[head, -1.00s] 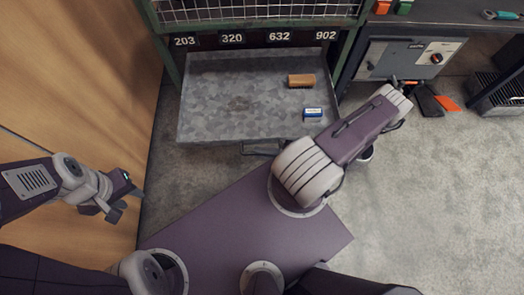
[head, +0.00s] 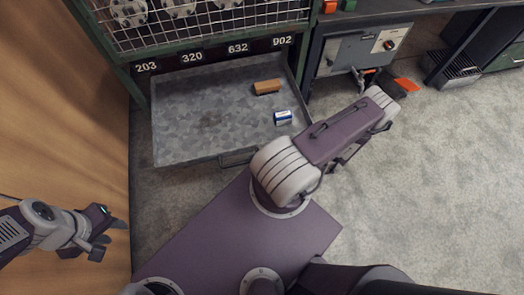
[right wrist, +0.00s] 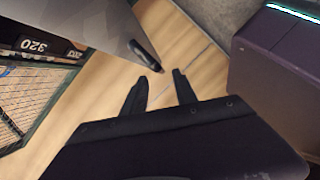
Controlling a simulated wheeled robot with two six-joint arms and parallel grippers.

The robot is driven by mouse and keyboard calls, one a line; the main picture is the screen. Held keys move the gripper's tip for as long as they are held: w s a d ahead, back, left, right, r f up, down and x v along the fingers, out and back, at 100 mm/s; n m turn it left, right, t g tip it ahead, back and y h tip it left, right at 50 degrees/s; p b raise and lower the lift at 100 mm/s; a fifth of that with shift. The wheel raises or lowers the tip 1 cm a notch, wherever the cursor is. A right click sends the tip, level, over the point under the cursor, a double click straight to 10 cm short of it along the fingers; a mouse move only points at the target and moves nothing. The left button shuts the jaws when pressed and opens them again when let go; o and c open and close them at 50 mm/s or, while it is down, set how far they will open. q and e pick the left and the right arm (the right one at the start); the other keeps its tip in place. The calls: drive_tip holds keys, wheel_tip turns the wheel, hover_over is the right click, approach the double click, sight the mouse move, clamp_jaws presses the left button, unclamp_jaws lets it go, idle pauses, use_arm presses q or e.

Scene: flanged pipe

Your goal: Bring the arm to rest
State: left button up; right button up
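My left gripper (head: 110,239) is at the left of the head view, in front of the wooden wall. Its dark fingers are apart and nothing shows between them.
A grey metal drawer (head: 200,125) stands open below a wire cage (head: 215,30). It holds a brown block (head: 266,87) and a blue-and-white box (head: 283,118). A wooden wall (head: 70,120) closes off the left.

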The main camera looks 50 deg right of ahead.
drive_tip(key=shift+v, duration=1.2)
drive_tip(key=w+a+r+m+g+h, duration=0.5)
drive_tip(key=r+m+g, duration=0.1)
drive_tip(key=r+m, duration=0.35)
drive_tip(key=w+a+r+m+g+h, duration=0.5)
drive_tip(key=r+m, duration=0.3)
drive_tip(key=m, duration=0.3)
wheel_tip(320, 180, up, 36)
drive_tip(key=p, duration=3.5)
drive_tip(key=shift+d+p, duration=0.2)
drive_tip(key=shift+p, duration=0.2)
